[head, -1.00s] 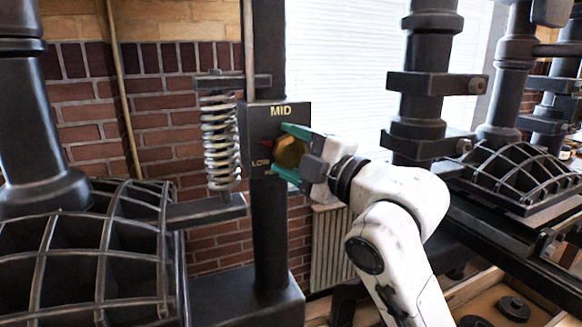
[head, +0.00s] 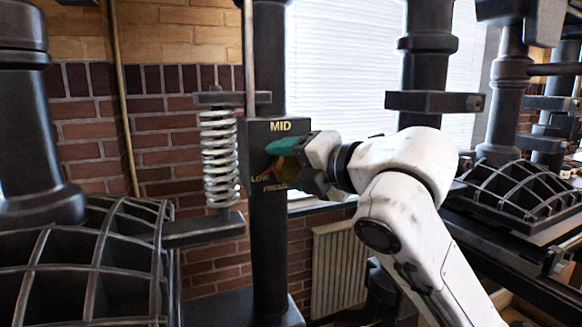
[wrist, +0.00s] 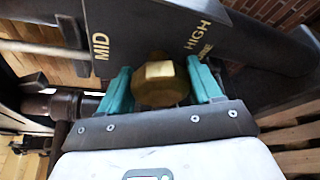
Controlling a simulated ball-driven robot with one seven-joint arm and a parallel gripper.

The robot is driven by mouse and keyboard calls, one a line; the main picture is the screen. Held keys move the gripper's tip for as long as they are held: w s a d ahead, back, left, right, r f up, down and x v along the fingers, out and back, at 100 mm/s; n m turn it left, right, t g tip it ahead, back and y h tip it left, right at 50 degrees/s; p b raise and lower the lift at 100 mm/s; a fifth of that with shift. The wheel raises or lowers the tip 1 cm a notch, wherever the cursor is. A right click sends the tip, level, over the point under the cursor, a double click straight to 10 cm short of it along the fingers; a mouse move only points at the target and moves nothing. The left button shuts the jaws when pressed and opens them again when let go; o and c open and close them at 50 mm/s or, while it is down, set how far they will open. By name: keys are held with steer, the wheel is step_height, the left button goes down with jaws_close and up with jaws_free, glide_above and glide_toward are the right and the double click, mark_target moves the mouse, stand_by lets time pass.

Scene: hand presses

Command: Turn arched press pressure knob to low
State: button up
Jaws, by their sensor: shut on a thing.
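The pressure knob (head: 288,172) is a brass-coloured round knob on a dark plate (head: 256,130) fixed to the black press column. The plate reads MID at the top and LOW at the lower left; a bit of red pointer shows beside LOW, partly covered. My gripper (head: 284,163) reaches in from the right and is shut on the knob. In the wrist view the knob (wrist: 160,92), with a pale square on it, sits between both teal fingers of my gripper (wrist: 160,85). MID and HIGH labels show beyond it. The pointer is not visible there.
A coil spring (head: 218,155) on a bracket stands just left of the plate. A black ribbed press part (head: 90,260) fills the lower left. Another press (head: 525,190) stands at the right. A brick wall and a radiator (head: 338,265) are behind.

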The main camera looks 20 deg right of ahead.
stand_by(0.4)
steer(key=o, duration=1)
steer(key=shift+c, duration=0.2)
steer(key=v, duration=1)
steer(key=shift+s, duration=0.35)
steer(key=shift+d, duration=0.1)
